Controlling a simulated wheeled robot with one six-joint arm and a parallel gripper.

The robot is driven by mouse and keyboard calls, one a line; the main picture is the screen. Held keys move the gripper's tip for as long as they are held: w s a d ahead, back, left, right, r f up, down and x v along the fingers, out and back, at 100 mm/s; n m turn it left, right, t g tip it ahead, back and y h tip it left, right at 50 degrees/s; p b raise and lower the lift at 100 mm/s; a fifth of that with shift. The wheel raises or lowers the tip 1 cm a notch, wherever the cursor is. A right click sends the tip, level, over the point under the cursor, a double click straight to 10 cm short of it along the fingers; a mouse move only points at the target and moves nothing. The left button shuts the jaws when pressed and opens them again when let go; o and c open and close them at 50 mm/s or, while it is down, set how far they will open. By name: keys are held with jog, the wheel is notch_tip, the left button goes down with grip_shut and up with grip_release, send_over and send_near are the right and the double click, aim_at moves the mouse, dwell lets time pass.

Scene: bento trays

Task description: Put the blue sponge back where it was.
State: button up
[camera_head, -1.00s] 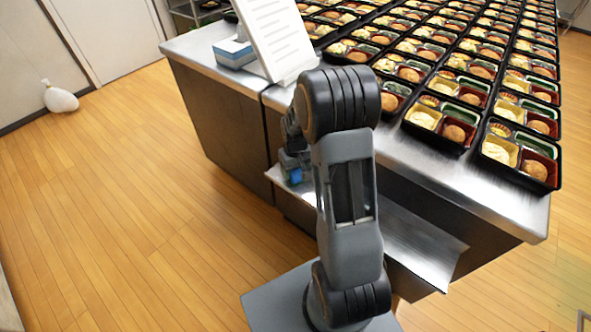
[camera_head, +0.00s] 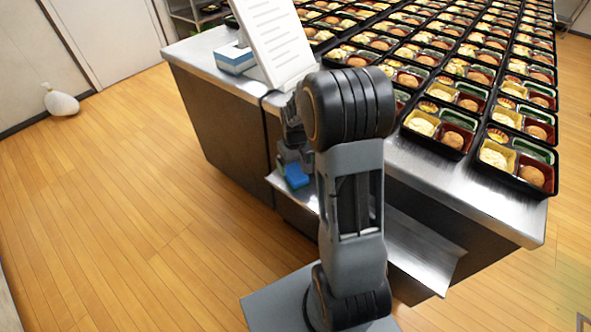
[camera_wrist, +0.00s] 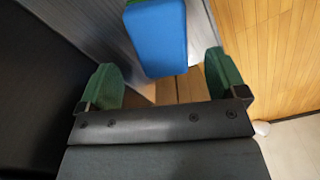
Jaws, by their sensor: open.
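The blue sponge (camera_head: 296,176) is on the narrow metal shelf (camera_head: 420,247) along the table's side, partly hidden by my arm. In the wrist view the sponge (camera_wrist: 158,42) shows a broad blue face with a green strip at its top edge. My gripper (camera_wrist: 164,82) is open, with its two green-padded fingers apart and nothing held between them. The sponge lies just beyond the fingertips, roughly centred between them. In the head view my gripper (camera_head: 291,152) is just above the sponge and mostly hidden by my arm.
The metal table (camera_head: 218,105) carries many black bento trays (camera_head: 516,165). A white document stand (camera_head: 272,40) and a blue-and-white box (camera_head: 235,60) stand at its left end. A white bag (camera_head: 61,102) lies on the wooden floor by the wall.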

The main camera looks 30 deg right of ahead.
aim_at(295, 173)
jog(key=s+a+r+t, duration=0.1)
jog(key=s+a+r, duration=0.2)
jog(key=r, duration=0.3)
jog(key=s+a+r, duration=0.2)
jog(key=s+r, duration=0.1)
jog(key=r, duration=0.3)
jog(key=s+a+r+t, duration=0.2)
jog(key=s+a, duration=0.2)
jog(key=s, duration=0.5)
jog(key=shift+s+a+m+p, duration=0.15)
jog(key=shift+a+m+p, duration=0.15)
jog(key=shift+p, duration=0.15)
jog(key=shift+d+r, duration=0.1)
jog(key=shift+r, duration=0.05)
